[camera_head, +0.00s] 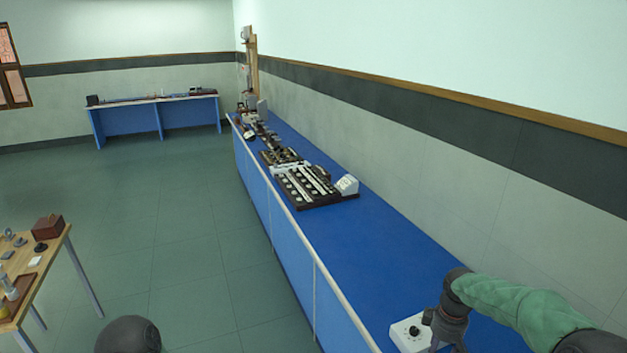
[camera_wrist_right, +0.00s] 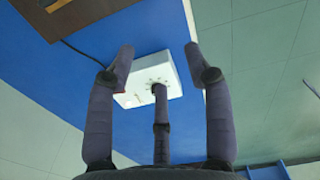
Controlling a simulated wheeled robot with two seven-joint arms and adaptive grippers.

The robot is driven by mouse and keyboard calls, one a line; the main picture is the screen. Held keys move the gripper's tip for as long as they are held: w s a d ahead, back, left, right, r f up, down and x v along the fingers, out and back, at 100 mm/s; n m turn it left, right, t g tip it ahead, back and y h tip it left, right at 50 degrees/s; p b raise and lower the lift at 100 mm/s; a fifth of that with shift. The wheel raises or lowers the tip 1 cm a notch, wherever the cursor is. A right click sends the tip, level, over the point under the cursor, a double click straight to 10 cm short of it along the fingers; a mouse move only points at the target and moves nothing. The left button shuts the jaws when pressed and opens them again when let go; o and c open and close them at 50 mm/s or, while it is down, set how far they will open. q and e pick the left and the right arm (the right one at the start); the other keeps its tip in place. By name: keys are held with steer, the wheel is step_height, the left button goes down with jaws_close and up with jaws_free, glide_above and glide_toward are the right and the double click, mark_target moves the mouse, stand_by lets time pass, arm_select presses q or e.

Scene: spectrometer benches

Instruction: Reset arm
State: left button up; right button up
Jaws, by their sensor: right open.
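My right arm, in a green sleeve, comes in from the lower right in the head view. Its gripper (camera_head: 446,340) is over the near part of the blue bench (camera_head: 355,245), partly cut off by the bottom edge. A small white box with a dark knob (camera_head: 404,336) sits on the bench beside it. In the right wrist view my gripper (camera_wrist_right: 159,58) has its fingers spread and nothing between them. The white box (camera_wrist_right: 172,68) shows beyond the fingertips, with the middle finger covering part of it. I cannot tell whether they touch. My left gripper is not in view.
A wooden table with small items (camera_head: 40,272) is at left. Another blue bench (camera_head: 130,104) is at the back. The floor between is clear.

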steer(key=s+a+f+m+y+b, duration=0.1)
steer(key=s+a+f, duration=0.2)
steer(key=a+f, duration=0.5)
steer(key=s+a+f+m+y+b, duration=0.25)
steer(key=a+f, duration=0.25)
steer(key=f, duration=0.6)
arm_select(q)
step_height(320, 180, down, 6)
steer(key=b, duration=0.2)
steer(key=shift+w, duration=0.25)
arm_select(e)
steer(key=s+a+f+m, duration=0.2)
steer(key=s+a+f, duration=0.3)
steer(key=s, duration=0.4)
steer(key=s+a+f+m, duration=0.3)
steer(key=s+a+f, duration=0.1)
steer(key=s+f, duration=0.4)
steer(key=shift+s+a+f+m, duration=0.25)
steer(key=shift+s+a+m, duration=0.15)
steer(key=shift+s, duration=0.3)
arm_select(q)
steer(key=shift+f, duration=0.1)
arm_select(e)
steer(key=shift+y, duration=0.25)
